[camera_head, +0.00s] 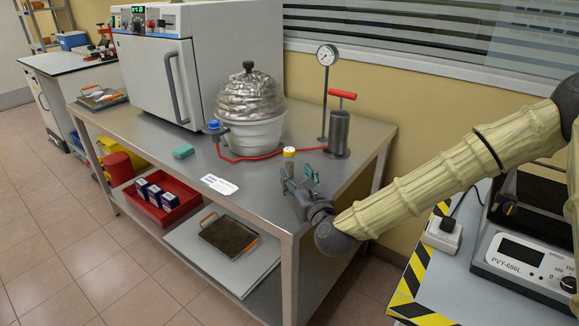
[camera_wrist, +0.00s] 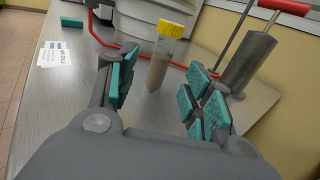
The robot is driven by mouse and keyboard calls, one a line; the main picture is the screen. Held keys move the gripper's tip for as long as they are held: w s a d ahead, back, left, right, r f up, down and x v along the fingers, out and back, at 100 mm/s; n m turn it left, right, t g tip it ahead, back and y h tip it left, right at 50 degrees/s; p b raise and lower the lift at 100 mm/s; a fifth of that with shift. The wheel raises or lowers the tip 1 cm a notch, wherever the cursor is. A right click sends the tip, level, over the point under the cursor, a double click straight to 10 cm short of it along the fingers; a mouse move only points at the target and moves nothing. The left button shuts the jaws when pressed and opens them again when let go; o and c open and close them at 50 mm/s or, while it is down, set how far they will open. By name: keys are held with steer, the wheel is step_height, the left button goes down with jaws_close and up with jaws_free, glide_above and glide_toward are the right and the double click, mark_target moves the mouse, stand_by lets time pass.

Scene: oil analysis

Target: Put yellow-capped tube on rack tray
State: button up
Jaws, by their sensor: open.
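The yellow-capped tube (camera_wrist: 162,56) stands upright on the steel bench, holding brownish liquid in its lower part. In the head view its yellow cap (camera_head: 289,152) shows just beyond my gripper, and its lower part is mostly hidden. My gripper (camera_head: 300,181) is low over the bench's front right corner. In the wrist view my gripper (camera_wrist: 160,95) is open, with its teal-padded fingers to the left and right of the tube. The tube stands between or slightly beyond the fingertips, and no contact is visible. I cannot identify the rack tray with certainty.
A white vessel with a foil-like lid (camera_head: 250,105) and a red hose (camera_head: 265,158) stand behind the tube. A grey pump cylinder (camera_head: 338,132) and gauge (camera_head: 326,56) are to the right. A white label (camera_head: 219,184) and teal block (camera_head: 183,151) lie left. A red bin (camera_head: 163,195) is on the lower shelf.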

mark_target(291, 167)
steer(key=shift+p+x, duration=0.3)
steer(key=shift+x, duration=2.5)
jaws_close()
